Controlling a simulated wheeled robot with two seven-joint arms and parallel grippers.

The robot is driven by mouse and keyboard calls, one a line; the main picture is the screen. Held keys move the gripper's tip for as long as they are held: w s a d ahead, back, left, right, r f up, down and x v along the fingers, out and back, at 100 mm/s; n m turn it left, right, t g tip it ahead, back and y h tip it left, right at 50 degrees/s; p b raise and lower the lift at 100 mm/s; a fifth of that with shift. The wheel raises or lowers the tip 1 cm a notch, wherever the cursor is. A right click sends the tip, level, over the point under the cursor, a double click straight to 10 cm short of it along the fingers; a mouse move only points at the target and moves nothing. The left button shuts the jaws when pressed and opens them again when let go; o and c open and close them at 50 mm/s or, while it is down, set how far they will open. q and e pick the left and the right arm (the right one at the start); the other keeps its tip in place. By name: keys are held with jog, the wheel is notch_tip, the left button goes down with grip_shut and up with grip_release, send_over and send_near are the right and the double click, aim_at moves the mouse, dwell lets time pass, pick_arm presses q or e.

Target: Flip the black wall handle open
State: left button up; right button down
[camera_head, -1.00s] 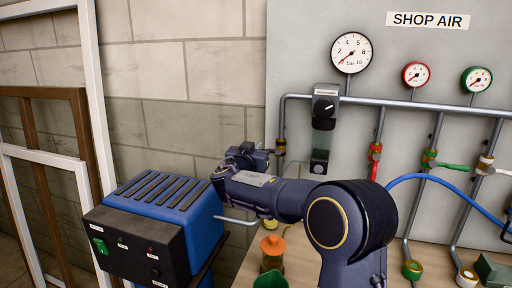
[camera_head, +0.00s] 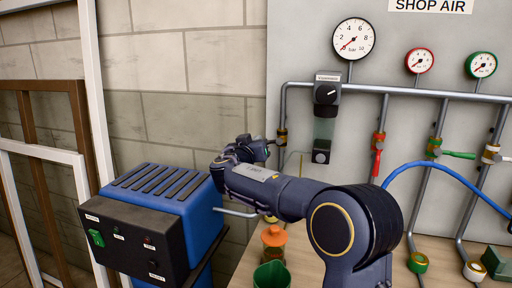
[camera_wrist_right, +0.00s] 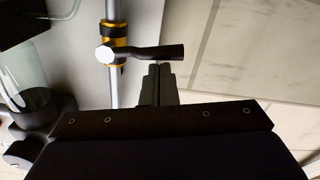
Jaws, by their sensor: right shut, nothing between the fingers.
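The black handle (camera_wrist_right: 152,52) is on a brass-yellow valve (camera_wrist_right: 116,40) on a grey pipe. It sticks out across the pipe, its free end to the right in the right wrist view. The same valve (camera_head: 281,137) is on the leftmost wall pipe in the head view, where the handle is hard to make out beside my gripper. My right gripper (camera_head: 264,149) is left of that valve. Its shut, empty fingers (camera_wrist_right: 159,72) are right at the handle's free end in the wrist view; I cannot tell whether they touch. My left gripper is not in view.
A filter unit (camera_head: 325,120) hangs right of the valve. Other valves with red (camera_head: 377,150) and green (camera_head: 455,154) handles are further right. An orange-topped bottle (camera_head: 273,240) and green cup (camera_head: 271,275) stand on the bench.

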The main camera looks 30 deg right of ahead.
jog(key=s+d+f+n+b, duration=0.2)
jog(key=f+n+b, duration=0.4)
jog(key=n+b, duration=0.6)
jog(key=shift+s+d+f+n, duration=0.3)
jog(key=shift+s+n, duration=0.35)
jog(key=shift+n, duration=0.55)
jog(key=shift+b, duration=0.35)
jog(key=shift+s, duration=0.1)
jog(key=v, duration=0.7)
jog(key=shift+s+a+b, duration=0.2)
jog(key=shift+s+b, duration=0.05)
jog(key=shift+b, duration=0.2)
jog(key=shift+r, duration=0.1)
